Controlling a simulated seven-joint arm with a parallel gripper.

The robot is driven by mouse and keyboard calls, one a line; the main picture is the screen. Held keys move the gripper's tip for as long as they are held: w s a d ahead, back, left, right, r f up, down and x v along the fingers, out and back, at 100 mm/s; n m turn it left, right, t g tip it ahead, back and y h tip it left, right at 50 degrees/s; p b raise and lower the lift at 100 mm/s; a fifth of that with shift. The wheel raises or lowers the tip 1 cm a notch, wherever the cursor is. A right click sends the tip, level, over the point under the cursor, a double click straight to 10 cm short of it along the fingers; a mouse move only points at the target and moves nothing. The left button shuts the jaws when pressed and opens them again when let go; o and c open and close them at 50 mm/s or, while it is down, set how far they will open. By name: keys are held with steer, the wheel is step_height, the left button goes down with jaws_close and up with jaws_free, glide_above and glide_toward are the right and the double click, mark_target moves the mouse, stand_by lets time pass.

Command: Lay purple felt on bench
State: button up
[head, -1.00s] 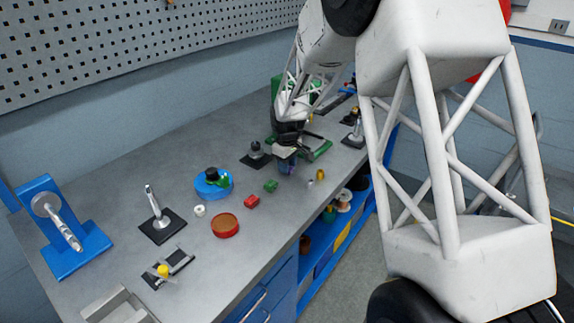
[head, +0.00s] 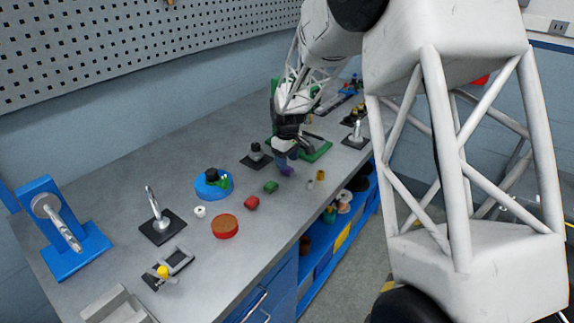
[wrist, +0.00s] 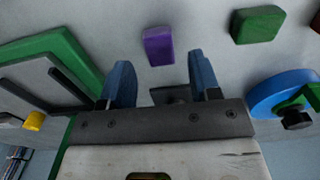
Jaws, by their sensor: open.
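The purple felt (head: 287,170), a small rounded block, lies on the grey bench (head: 130,262) near its front edge. In the wrist view the purple felt (wrist: 158,45) lies flat on the bench beyond my fingertips, with no finger visibly touching it. My gripper (wrist: 161,62) is open, its two blue fingers apart with nothing held between them. In the head view my gripper (head: 287,153) hangs just above the felt and partly hides it.
A green felt block (head: 271,187) and a red one (head: 251,203) lie left of the purple felt. A green-framed tray (head: 318,150) is close on the right. Small brass pieces (head: 320,175) stand near the front edge. A blue round base (head: 212,187) stands farther left.

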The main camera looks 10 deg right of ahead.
mark_target(288, 169)
step_height(288, 169, up, 9)
steer(key=shift+r, duration=0.2)
stand_by(0.3)
stand_by(0.3)
steer(key=s+d+r+m, duration=0.15)
steer(key=s+r, duration=0.25)
steer(key=s, duration=0.4)
steer(key=s+d+r+m+t, duration=0.1)
steer(key=s+r+m, duration=0.15)
steer(key=s, duration=0.65)
steer(key=s+d+r+m, duration=0.15)
steer(key=s+r, duration=0.25)
steer(key=s, duration=0.4)
steer(key=s+d+f+m+t, duration=0.1)
steer(key=s+d+f+m, duration=0.1)
steer(key=s, duration=2)
steer(key=shift+s+m+t, duration=0.25)
steer(key=shift+m+t, duration=0.05)
steer(key=shift+m, duration=0.55)
